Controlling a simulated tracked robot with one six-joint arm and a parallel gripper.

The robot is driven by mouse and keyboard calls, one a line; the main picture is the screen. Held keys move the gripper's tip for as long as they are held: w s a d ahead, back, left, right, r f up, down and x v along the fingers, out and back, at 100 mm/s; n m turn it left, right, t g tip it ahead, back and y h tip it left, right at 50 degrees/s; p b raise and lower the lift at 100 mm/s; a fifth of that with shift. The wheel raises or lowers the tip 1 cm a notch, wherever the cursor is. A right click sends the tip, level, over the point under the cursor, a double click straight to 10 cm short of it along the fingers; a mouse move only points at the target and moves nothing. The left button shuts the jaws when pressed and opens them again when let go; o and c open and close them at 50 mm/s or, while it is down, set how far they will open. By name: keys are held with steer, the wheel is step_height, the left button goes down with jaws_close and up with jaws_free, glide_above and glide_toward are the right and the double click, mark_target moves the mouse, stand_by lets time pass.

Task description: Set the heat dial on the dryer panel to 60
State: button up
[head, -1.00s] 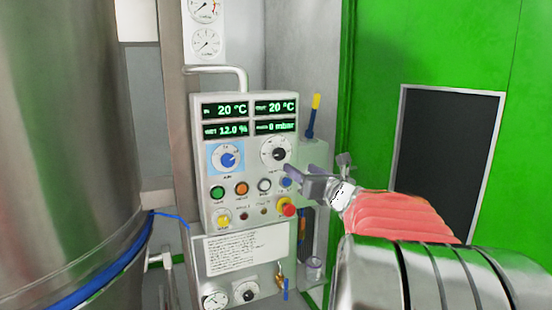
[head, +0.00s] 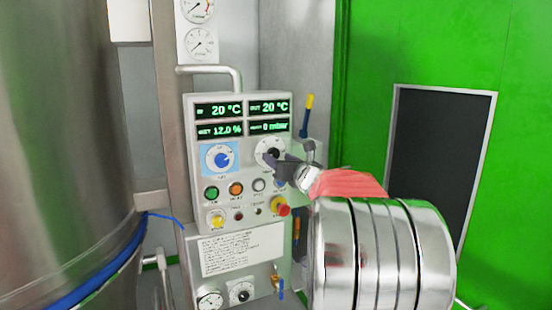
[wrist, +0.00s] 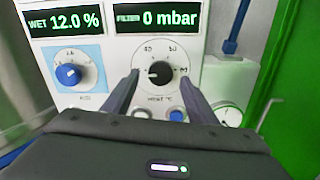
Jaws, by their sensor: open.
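The heat dial (head: 268,152) is a black knob on a round white scale at the right of the dryer panel (head: 196,140). In the wrist view the heat dial (wrist: 160,72) is near the middle, above a label that reads HEAT. Its white mark seems to point left; the scale numbers are too blurred to read surely. My gripper (head: 282,166) is in front of the dial and partly covers it in the head view. In the wrist view my gripper (wrist: 160,82) is open, with one finger on each side of the knob. I cannot tell whether the fingers touch the panel.
A blue knob (head: 221,159) sits left of the heat dial. Below are coloured buttons, including a green one (head: 212,193), and a red emergency knob (head: 282,210). Displays (head: 218,110) read 20 °C, 12.0 % and 0 mbar. A steel vessel (head: 70,130) stands left.

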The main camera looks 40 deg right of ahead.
mark_target(273, 154)
steer(key=shift+x, duration=1.3)
steer(key=c, duration=1.1)
